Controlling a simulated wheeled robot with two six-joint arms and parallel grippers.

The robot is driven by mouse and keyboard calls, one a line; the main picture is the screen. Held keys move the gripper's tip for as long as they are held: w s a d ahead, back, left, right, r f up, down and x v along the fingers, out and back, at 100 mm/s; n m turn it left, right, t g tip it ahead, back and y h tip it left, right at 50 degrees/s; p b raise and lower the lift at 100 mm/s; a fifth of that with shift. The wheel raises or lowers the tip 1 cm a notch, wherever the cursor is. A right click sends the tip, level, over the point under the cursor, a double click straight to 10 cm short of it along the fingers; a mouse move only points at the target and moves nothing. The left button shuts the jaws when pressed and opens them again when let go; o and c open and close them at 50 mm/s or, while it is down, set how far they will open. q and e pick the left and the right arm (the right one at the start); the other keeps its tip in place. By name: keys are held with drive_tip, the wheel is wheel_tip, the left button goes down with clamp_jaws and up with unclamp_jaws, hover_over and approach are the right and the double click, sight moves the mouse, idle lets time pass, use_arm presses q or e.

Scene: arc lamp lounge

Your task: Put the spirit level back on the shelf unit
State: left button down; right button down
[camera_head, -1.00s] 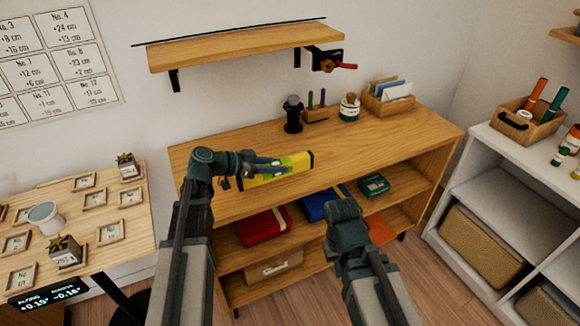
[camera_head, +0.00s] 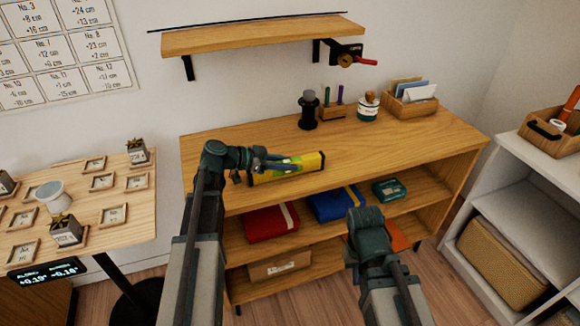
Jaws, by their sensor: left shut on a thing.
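The yellow spirit level (camera_head: 304,164), with black ends and a green vial area, is held level at the front part of the shelf unit's wooden top (camera_head: 400,138). My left gripper (camera_head: 272,164) is shut on the spirit level near its middle. I cannot tell whether the level touches the top or hangs just above it. My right gripper (camera_head: 368,222) is in front of the lower shelves; its fingers are hidden, and it holds nothing that I can see.
A black grinder (camera_head: 308,110), pen holder (camera_head: 333,112), jar (camera_head: 367,106) and letter box (camera_head: 410,104) stand along the back of the top. A wall shelf (camera_head: 260,38) hangs above.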

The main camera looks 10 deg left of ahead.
use_arm(q)
drive_tip(key=c, duration=0.6)
unclamp_jaws()
drive_tip(key=shift+f, duration=0.1)
drive_tip(key=shift+o, duration=0.2)
drive_tip(key=shift+r, duration=0.2)
drive_tip(key=p+v, duration=0.4)
drive_tip(key=v, duration=0.7)
drive_tip(key=shift+s+a+r+p, duration=0.15)
drive_tip(key=shift+s+a+p, duration=0.15)
drive_tip(key=shift+s+a, duration=0.05)
